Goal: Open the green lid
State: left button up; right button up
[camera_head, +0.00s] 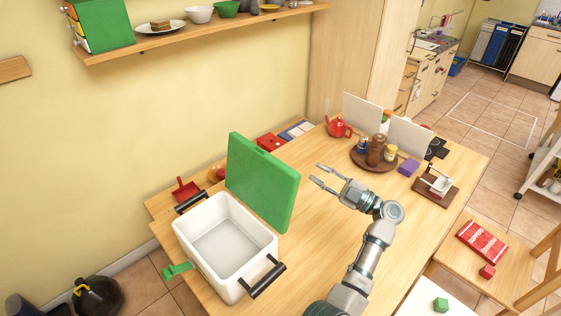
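The green lid (262,182) stands raised and nearly upright at the back right side of a white box (229,276). The box is open and its inside looks empty. A green latch (177,270) sticks out at the box's left side. My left gripper (318,176) is over the table to the right of the lid, apart from it. Its fingers are spread with nothing between them. My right gripper does not show.
Black handles (267,280) stick out from the box. A red teapot (339,127), a round tray (358,160) with jars and a purple block (409,168) stand farther back. A wall shelf (200,32) hangs above. The table between lid and arm is clear.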

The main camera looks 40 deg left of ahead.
pick_arm(q)
notch_tip(320, 180, down, 6)
jog(key=b, duration=0.3)
jog(key=shift+m, duration=0.3)
jog(key=x, duration=1)
jog(key=w+x, duration=0.1)
jog(key=x, duration=0.5)
jog(key=shift+a+r, duration=0.15)
jog(key=shift+r, duration=0.05)
jog(key=shift+s+a+r, duration=0.2)
jog(key=shift+a, duration=0.4)
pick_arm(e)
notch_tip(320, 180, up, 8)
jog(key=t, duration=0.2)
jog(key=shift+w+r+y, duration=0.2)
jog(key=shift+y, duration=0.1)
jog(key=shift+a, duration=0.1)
pick_arm(q)
grip_shut()
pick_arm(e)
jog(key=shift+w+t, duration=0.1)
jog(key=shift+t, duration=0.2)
pick_arm(q)
jog(key=shift+w, duration=0.1)
